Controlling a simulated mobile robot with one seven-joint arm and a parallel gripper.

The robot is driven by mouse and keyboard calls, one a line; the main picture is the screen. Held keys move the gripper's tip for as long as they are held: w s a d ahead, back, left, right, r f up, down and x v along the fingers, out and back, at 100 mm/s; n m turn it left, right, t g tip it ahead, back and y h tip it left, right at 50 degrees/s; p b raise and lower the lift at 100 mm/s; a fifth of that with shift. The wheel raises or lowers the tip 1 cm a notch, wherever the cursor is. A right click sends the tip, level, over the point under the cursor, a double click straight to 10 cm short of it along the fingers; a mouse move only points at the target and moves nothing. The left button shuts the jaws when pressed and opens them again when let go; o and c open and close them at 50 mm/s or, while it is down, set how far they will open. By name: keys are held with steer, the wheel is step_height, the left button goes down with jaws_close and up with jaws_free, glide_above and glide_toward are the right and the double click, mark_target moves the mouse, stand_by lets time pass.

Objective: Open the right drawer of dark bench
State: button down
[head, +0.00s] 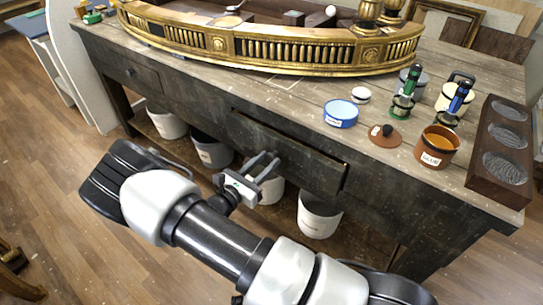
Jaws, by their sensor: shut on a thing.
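The dark bench (185,85) is a long, worn wooden workbench. Its right drawer (305,165) is in the middle of the front, and the front panel stands a little proud of the bench, with a dark gap along its top edge. My gripper (266,163) is at the left part of this drawer front, its fingers pointing at the panel. The fingers are shut on the drawer's handle, which they hide. The left drawer (130,72) with a small round knob is closed.
On the bench top are a gilt curved console piece (270,48), a blue tin (341,114), a glue pot (437,147) and a dark wooden block with round wells (480,150). Wooden floor is clear in front.

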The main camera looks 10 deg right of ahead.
steer(key=v, duration=2.1)
steer(key=shift+s+a, duration=0.3)
steer(key=shift+s, duration=0.05)
steer(key=c, duration=1.3)
jaws_free()
steer(key=shift+c, duration=0.2)
steer(key=shift+r, duration=0.1)
steer(key=v, duration=1.7)
steer(key=shift+a, duration=0.1)
steer(key=shift+s, duration=0.15)
